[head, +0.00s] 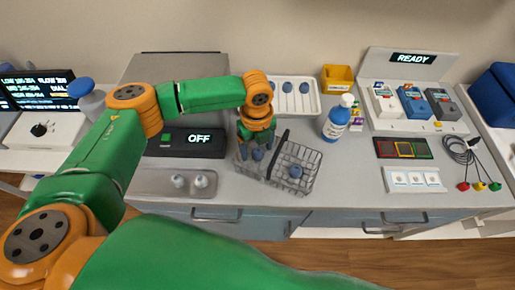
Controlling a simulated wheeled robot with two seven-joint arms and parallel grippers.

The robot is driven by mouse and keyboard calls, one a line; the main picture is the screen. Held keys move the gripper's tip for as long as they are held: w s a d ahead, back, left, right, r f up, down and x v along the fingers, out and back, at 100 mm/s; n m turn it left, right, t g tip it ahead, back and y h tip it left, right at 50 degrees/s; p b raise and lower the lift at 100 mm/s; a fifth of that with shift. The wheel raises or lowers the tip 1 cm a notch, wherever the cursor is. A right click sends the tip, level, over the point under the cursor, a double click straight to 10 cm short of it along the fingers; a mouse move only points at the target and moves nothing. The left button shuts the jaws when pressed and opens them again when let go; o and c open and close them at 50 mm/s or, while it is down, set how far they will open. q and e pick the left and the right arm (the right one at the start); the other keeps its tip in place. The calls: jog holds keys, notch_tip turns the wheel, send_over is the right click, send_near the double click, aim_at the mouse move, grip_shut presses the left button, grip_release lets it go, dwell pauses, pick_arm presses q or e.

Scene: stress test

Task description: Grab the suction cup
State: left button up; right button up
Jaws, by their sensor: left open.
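Small blue-grey bulb-like pieces look like suction cups. In the head view, one suction cup (295,171) lies in the grey wire basket (308,158). Another suction cup (257,154) is in the left part of the basket, right under my left gripper (257,147). The left gripper is open and points down over the basket's left side, its fingers close to that cup; whether they touch it cannot be told. Further suction cups (287,87) sit in the white tray (314,101) behind. My right gripper is out of view.
The basket's dark handle (277,154) stands up just right of the gripper. A blue-labelled bottle (337,118) and a yellow bin (337,78) stand to the right.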

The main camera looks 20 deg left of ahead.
pick_arm(q)
jog(key=shift+f, duration=0.6)
jog(key=shift+w+f, duration=0.3)
jog(key=shift+w, duration=0.05)
jog(key=shift+s+r, duration=0.1)
jog(key=shift+s, duration=0.05)
jog(key=c, duration=1.2)
grip_shut()
jog(key=shift+r, duration=0.1)
